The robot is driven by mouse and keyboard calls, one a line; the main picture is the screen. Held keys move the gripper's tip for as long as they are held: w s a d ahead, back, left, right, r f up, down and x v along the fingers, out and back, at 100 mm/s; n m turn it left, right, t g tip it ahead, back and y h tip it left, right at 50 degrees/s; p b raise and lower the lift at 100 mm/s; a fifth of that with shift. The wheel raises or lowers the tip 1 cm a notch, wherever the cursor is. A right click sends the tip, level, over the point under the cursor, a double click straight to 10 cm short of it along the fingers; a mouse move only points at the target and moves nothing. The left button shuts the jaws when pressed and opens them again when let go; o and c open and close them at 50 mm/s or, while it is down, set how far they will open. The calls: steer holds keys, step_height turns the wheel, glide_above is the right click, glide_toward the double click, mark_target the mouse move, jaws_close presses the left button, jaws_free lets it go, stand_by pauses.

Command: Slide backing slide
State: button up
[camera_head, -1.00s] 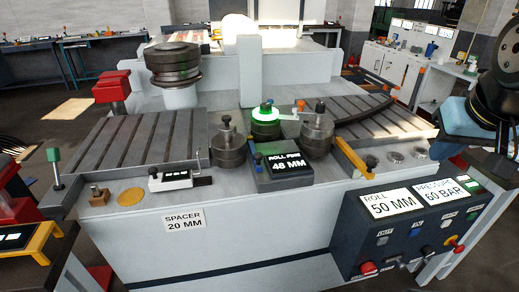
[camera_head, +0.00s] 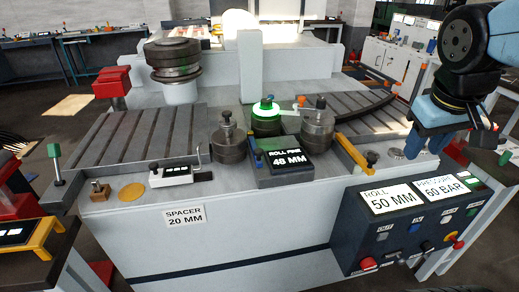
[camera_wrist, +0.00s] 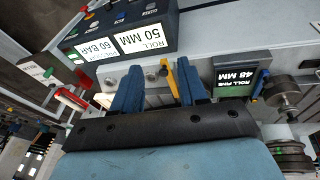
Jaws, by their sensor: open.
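No part is labelled as the backing slide, so I cannot tell for certain which it is. A yellow bar (camera_head: 354,153) with a dark knob lies on the right front of the bender's top, beside the roll fine display (camera_head: 287,161), which reads 48 MM. My gripper (camera_head: 425,145) is above the bender's right front corner, to the right of the yellow bar and apart from it. In the wrist view my gripper (camera_wrist: 157,72) has its two blue fingers spread with nothing between them gripped. The yellow bar (camera_wrist: 168,76) shows beyond the gap.
Rollers (camera_head: 318,132) stand near a green-lit centre roller (camera_head: 267,122). A curved dark section (camera_head: 362,112) lies on the right slotted plate. A control panel (camera_head: 410,225) reading ROLL 50 MM and PRESSURE 60 BAR juts from the front. The left slotted plate (camera_head: 135,138) is clear.

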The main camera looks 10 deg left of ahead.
steer(key=shift+o, duration=1.3)
steer(key=w+a+f+n+g+h, duration=0.2)
steer(key=w+a+f+n+h, duration=0.3)
steer(key=w+a+n, duration=0.2)
steer(key=shift+w+a+n, duration=0.15)
steer(key=shift+w+n, duration=0.1)
steer(key=shift+n, duration=0.35)
steer(key=n+t+h, duration=0.3)
steer(key=n+t, duration=1.1)
steer(key=n, duration=0.5)
glide_toward(255, 153)
steer(key=x, duration=1.1)
steer(key=shift+w, duration=0.1)
jaws_close()
